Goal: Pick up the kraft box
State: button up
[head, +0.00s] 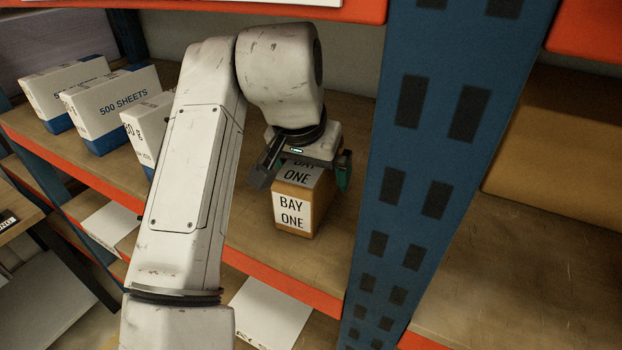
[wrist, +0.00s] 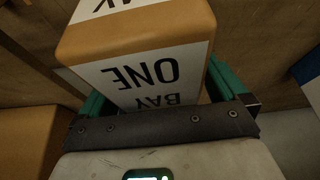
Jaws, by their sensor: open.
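The kraft box (head: 293,212) is a small brown carton with white "BAY ONE" labels, upright on the wooden shelf. My gripper (head: 303,176) is directly above it, pointing down, with its fingers open on either side of the box's top. In the wrist view the box (wrist: 140,45) lies between the two green-lined fingers of my gripper (wrist: 158,88). The gap at the right finger is narrow, and I cannot tell whether either finger touches the box. The arm hides part of the shelf to the left of the box.
The blue perforated rack upright (head: 440,150) stands close to the right of the box. Several white-and-blue paper packs (head: 110,105) stand on the shelf at left. The orange shelf beam (head: 275,280) runs along the front. A large brown carton (head: 560,150) is in the bay beyond the upright.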

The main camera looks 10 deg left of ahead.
jog(key=shift+f, duration=0.25)
jog(key=shift+c, duration=0.2)
jog(key=c, duration=1.3)
jog(key=shift+r, duration=0.1)
jog(key=shift+c, duration=0.8)
jog(key=shift+r, duration=0.25)
jog(key=shift+w+d+r, duration=0.1)
jog(key=shift+r, duration=0.05)
jog(key=shift+r+p, duration=0.25)
jog(key=shift+p, duration=0.45)
